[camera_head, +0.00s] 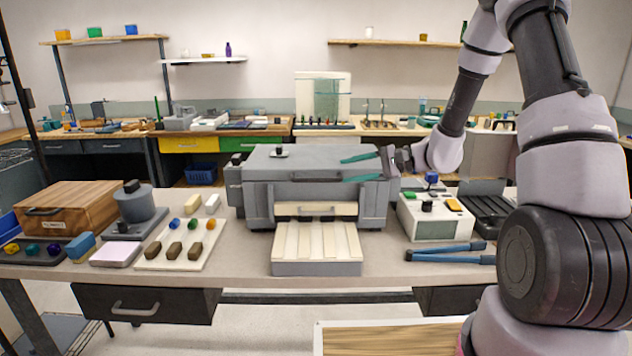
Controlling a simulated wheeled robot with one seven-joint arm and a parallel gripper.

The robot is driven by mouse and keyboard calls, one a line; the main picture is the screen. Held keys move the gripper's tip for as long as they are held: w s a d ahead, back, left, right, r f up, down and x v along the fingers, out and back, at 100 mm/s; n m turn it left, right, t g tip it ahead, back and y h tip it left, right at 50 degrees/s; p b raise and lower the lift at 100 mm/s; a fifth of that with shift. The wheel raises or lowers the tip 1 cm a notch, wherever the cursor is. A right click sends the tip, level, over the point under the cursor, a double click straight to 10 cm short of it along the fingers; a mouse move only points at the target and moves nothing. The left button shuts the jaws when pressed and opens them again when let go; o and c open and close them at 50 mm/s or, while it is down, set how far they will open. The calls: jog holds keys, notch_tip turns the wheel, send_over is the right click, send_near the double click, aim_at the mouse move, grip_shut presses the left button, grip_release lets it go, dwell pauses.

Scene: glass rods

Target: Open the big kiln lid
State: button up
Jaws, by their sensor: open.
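The big kiln (260,200) is a grey box on the workbench in the middle of the view. Its lid (315,155) lies flat on top and looks shut, with a small dark knob (280,152) on it. A dark bar like a handle (315,175) runs along the lid's front. My gripper (344,170) comes in from the right at the lid's front right part. Its two teal fingers are spread apart with nothing seen between them. I cannot tell whether a finger touches the lid or the bar.
A tray with pale slats (316,265) sits before the kiln. A white control box (435,218) and blue-handled tool (445,253) lie to the right. A board with coloured pieces (205,255), a grey pot (136,205) and a wooden box (70,208) stand left.

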aim_at(324, 179)
jog(key=shift+m+t, duration=0.6)
jog(key=shift+m, duration=0.1)
jog(key=w+a+f, duration=0.1)
jog(key=a, duration=0.2)
jog(key=w+a+f, duration=0.2)
jog(key=a, duration=0.1)
jog(key=w+a+f, duration=0.2)
jog(key=a, duration=0.1)
jog(key=shift+w+a+f, duration=0.15)
jog(key=shift+w+a, duration=0.1)
jog(key=shift+a, duration=0.05)
grip_shut()
dwell(0.6)
